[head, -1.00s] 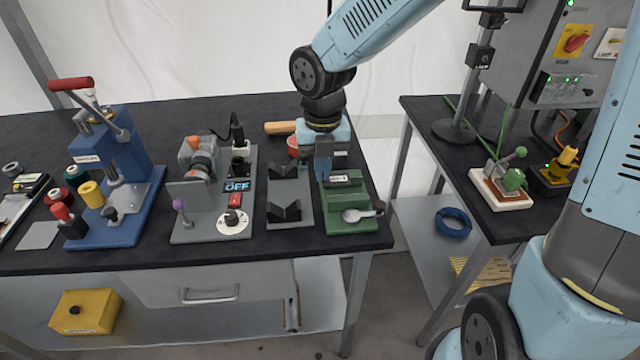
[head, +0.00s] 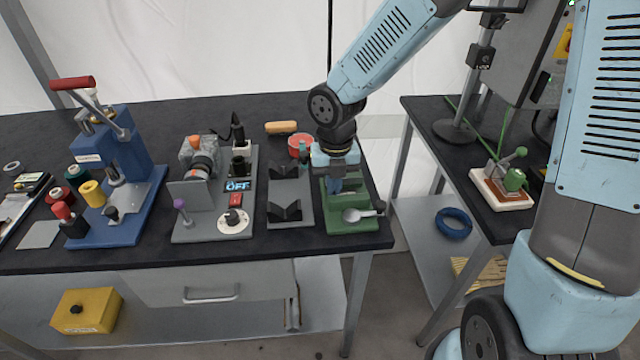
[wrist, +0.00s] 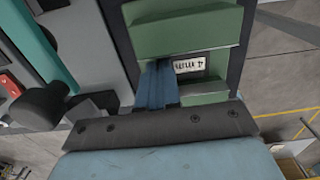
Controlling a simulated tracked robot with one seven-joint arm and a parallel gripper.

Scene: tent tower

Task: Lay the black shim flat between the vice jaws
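In the wrist view the fingers (wrist: 157,70) are close together over the gap between the two green jaws (wrist: 187,30), left of a small white label (wrist: 189,64). A small dark patch shows at the fingertips. I cannot make out the black shim or tell whether the fingers hold it.
A grey plate with black V-blocks (head: 287,209) stands close left of the vice. A red bowl (head: 299,141) and a wooden handle (head: 281,127) lie behind. A motor rig (head: 203,195) and a blue press (head: 115,190) are further left. The bench's right edge is close.

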